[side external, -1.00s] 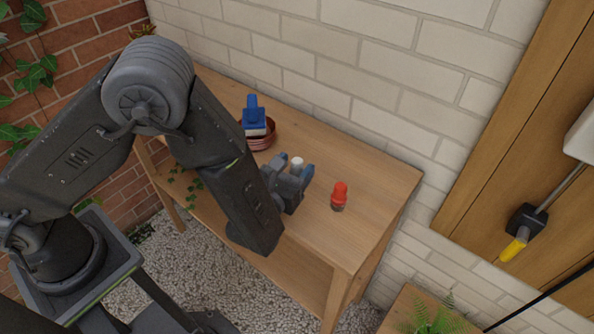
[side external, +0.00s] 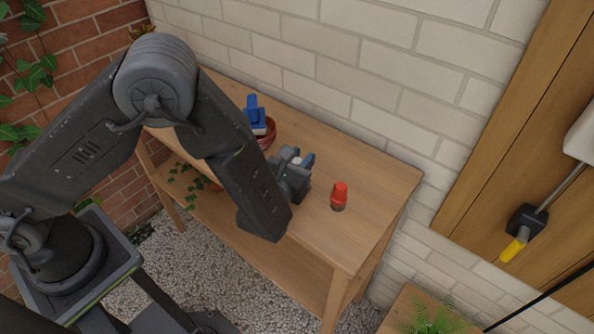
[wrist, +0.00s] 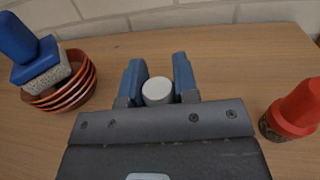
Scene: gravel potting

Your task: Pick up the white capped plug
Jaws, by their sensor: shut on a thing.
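The white capped plug (wrist: 158,92) stands between the two blue-tipped fingers of my gripper (wrist: 158,84) in the wrist view, with only its round white cap showing. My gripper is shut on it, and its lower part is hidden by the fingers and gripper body. In the side view my gripper (side external: 296,158) is low over the middle of the wooden bench (side external: 372,190), and the plug is mostly hidden there. I cannot tell whether the plug touches the bench top.
A red-capped bottle (side external: 339,196) stands to the right of my gripper; it also shows in the wrist view (wrist: 292,112). Stacked terracotta saucers (wrist: 80,88) with a blue-handled block (wrist: 40,60) sit at the left. The brick wall (side external: 360,75) bounds the bench's back.

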